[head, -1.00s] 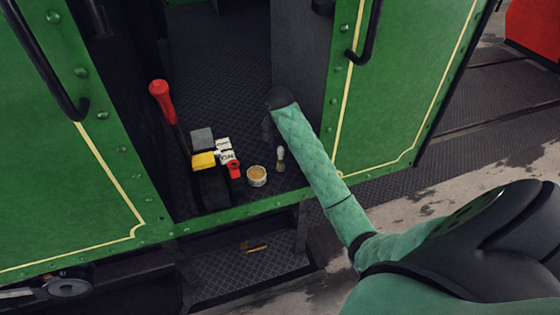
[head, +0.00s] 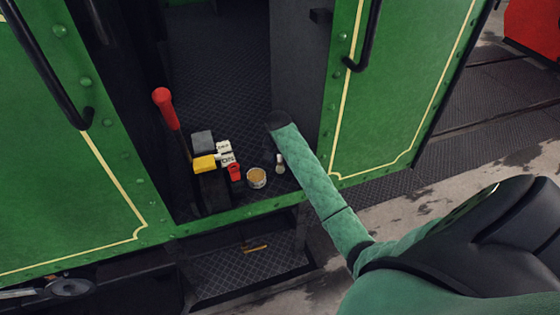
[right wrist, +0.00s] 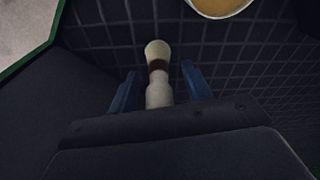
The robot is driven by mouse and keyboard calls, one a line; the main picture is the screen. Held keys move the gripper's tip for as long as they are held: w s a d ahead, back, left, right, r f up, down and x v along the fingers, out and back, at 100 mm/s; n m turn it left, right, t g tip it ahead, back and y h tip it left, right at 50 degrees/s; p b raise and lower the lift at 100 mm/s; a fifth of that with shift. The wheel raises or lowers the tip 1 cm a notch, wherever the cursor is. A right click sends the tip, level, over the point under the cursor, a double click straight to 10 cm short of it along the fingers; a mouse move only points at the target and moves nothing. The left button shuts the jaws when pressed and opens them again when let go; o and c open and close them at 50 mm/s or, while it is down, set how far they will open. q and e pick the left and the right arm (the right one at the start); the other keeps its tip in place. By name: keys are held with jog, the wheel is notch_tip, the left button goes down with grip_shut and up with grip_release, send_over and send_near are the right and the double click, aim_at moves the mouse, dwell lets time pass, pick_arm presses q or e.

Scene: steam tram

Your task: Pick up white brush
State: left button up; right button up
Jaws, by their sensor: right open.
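The white brush (head: 280,164) stands on the dark cab floor just inside the green doorway, close to the right side of a small tin. In the right wrist view the white brush (right wrist: 157,75) shows a pale round end, a brown band and a pale lower part. My right gripper (right wrist: 160,88) is open, with one blue finger on each side of the brush. I cannot tell whether the fingers touch it. In the head view the right arm reaches in from the right and its dark end is beside the brush; the fingers are hidden there. My left gripper is not in view.
The round tin (head: 257,177) with tan contents stands close left of the brush. Left of it are a red item (head: 234,172), a yellow block (head: 204,164), a grey block (head: 202,140) and a red-handled lever (head: 164,97). The green door panel (head: 400,90) is close right of my arm.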

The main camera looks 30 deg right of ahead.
jog(key=shift+c, duration=0.4)
grip_shut()
jog(key=shift+r, duration=0.25)
notch_tip(320, 180, up, 4)
jog(key=b, duration=0.3)
notch_tip(320, 180, up, 3)
jog(key=shift+r, duration=0.1)
jog(key=shift+r+p, duration=0.6)
jog(key=shift+r, duration=0.1)
jog(key=shift+r+p, duration=0.3)
jog(key=shift+r, duration=0.2)
